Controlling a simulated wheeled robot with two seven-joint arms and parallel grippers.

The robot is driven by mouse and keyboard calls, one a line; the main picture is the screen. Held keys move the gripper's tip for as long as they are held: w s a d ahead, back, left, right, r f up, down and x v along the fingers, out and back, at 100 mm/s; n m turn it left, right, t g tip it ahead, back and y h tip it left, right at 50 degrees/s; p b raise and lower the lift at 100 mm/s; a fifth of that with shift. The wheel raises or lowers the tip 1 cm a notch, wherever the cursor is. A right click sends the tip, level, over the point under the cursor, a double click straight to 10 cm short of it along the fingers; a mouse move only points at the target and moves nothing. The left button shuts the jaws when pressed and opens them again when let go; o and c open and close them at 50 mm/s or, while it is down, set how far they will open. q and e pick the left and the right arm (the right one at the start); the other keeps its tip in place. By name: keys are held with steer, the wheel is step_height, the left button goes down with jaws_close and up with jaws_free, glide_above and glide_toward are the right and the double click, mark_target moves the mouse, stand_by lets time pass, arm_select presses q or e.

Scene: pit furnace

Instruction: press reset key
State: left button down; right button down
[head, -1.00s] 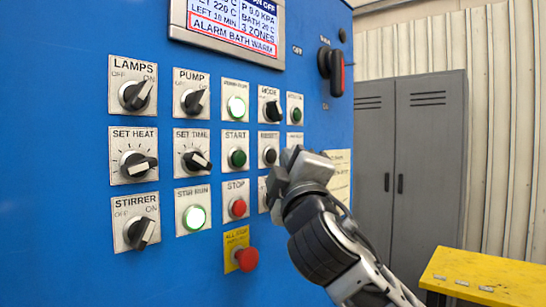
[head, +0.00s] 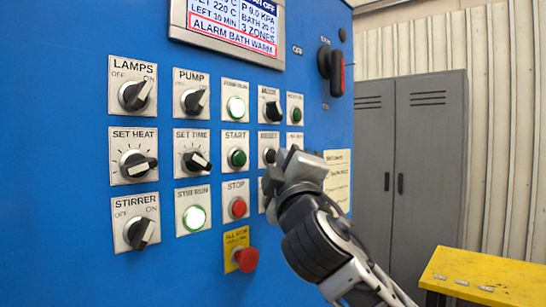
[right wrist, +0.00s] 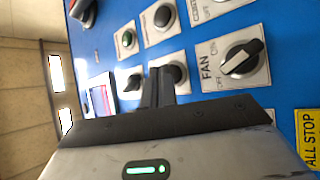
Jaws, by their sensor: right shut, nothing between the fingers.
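The reset key (head: 270,156) is a round black button on a white plate, in the middle row of the blue panel, right of the green start button. In the head view it shows just left of my right gripper (head: 284,166), which partly covers its plate. In the right wrist view the key (right wrist: 178,71) shows just behind the fingertips of the gripper (right wrist: 161,74). The fingers are shut and empty, pointing at the panel close to the key. I cannot tell whether they touch it. My left gripper is out of view.
The mode knob (head: 270,108) is above the key, and the fan knob (right wrist: 242,58) below it is mostly hidden in the head view. The red stop button (head: 238,208) and red all-stop button (head: 246,259) are nearby. A yellow table (head: 490,275) stands at lower right.

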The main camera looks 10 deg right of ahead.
steer(key=shift+w+a, duration=0.15)
steer(key=shift+w, duration=0.15)
stand_by(0.5)
steer(key=shift+s+d, duration=0.4)
steer(key=shift+s, duration=0.2)
steer(key=s+d, duration=0.1)
steer(key=s, duration=0.1)
steer(key=s+d, duration=0.2)
stand_by(0.6)
stand_by(0.5)
